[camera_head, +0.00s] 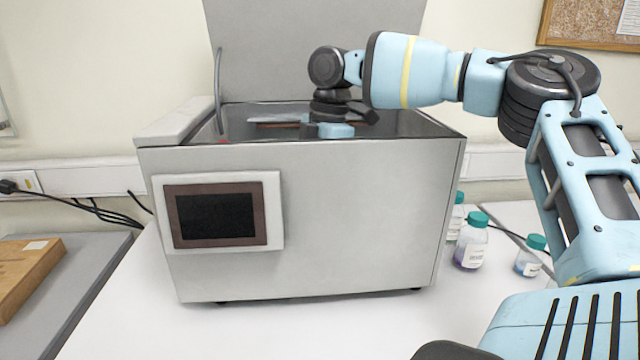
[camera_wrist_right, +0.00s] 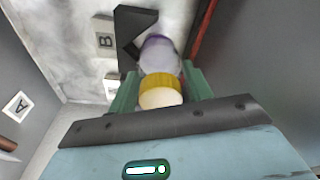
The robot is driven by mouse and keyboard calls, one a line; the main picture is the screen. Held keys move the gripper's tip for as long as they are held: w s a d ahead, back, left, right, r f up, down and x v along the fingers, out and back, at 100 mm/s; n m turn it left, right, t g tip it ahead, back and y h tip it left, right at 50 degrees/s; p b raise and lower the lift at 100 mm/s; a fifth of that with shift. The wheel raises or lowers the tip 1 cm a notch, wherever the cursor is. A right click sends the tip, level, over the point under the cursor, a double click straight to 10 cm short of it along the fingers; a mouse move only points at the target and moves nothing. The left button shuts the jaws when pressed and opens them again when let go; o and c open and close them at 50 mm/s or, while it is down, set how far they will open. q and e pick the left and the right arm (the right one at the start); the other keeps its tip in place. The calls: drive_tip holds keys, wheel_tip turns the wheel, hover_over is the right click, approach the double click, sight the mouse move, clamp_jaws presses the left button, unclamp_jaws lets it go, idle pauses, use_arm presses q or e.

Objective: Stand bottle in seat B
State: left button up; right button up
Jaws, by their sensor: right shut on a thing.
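A bottle with a yellow cap (camera_wrist_right: 160,90) and purple contents at its far end is between the green fingers of my right gripper (camera_wrist_right: 158,82), which is shut on it. Just beyond it is a dark angled bracket (camera_wrist_right: 128,32) beside a plate marked B (camera_wrist_right: 104,41); this is seat B. The bottle's far end is beside or in the bracket; I cannot tell whether it touches the floor. In the head view my right gripper (camera_head: 332,130) reaches down into the open grey machine (camera_head: 350,220), whose front wall hides the bottle and seat. My left gripper is out of view.
A plate marked A (camera_wrist_right: 17,105) shows at the left of the wrist view. The machine's walls surround the gripper, and its raised lid (camera_head: 310,50) stands behind. Teal-capped bottles (camera_head: 470,248) stand on the bench to the right of the machine.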

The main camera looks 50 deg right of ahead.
drive_tip(key=shift+f, duration=1.1)
drive_tip(key=shift+f, duration=0.15)
drive_tip(key=o, duration=1.1)
drive_tip(key=r, duration=0.4)
drive_tip(key=d+r, duration=0.1)
drive_tip(key=r, duration=0.7)
drive_tip(key=shift+s+d+r+b, duration=0.1)
drive_tip(key=shift+s+d+b, duration=0.15)
drive_tip(key=shift+d+b, duration=0.1)
